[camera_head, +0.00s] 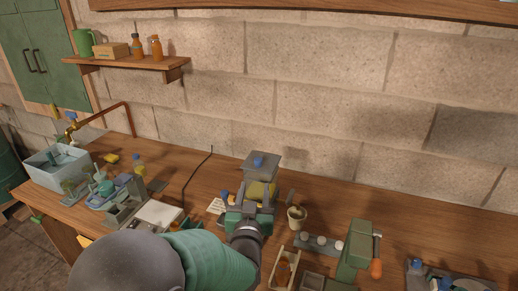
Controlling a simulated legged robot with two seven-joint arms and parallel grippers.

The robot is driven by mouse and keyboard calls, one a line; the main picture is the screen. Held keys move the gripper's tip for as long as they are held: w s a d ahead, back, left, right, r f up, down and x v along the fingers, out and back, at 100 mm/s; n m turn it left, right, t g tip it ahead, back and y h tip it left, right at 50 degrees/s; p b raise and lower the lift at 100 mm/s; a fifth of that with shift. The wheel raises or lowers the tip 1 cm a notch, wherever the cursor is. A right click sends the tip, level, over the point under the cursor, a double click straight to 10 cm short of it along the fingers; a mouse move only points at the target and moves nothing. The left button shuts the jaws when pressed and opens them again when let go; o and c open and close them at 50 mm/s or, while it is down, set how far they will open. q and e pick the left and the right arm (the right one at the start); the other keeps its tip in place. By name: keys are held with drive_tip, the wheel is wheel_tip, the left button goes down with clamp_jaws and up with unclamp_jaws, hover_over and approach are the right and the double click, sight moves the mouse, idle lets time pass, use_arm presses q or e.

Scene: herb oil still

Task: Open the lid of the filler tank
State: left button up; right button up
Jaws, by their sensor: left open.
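The filler tank (262,171) is a grey box at the back of the wooden bench, near the wall. Its lid, with a blue knob (258,161) on top, looks shut. A yellow part shows just below the tank, partly hidden by my gripper. My left gripper (252,203) is open in front of and below the tank, apart from the knob. My left arm hides part of the bench in front. My right gripper is not in view.
A beige cup (297,217) stands just right of my left gripper. A green machine with an orange handle (376,268) is farther right. A grey sink (57,167) and bottles stand at left. A shelf (130,63) hangs on the wall. The bench behind the cup is clear.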

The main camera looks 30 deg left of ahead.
sight(258, 164)
use_arm(q)
drive_tip(key=x, duration=1.4)
drive_tip(key=shift+s+a+f+p, duration=0.1)
drive_tip(key=shift+a+f+p, duration=0.15)
drive_tip(key=shift+p, duration=0.1)
drive_tip(key=shift+w, duration=0.25)
drive_tip(key=shift+d, duration=0.2)
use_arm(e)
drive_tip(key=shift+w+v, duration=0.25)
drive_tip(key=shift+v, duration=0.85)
use_arm(q)
drive_tip(key=shift+r, duration=0.1)
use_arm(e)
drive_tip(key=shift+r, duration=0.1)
use_arm(q)
drive_tip(key=shift+a, duration=0.1)
clamp_jaws()
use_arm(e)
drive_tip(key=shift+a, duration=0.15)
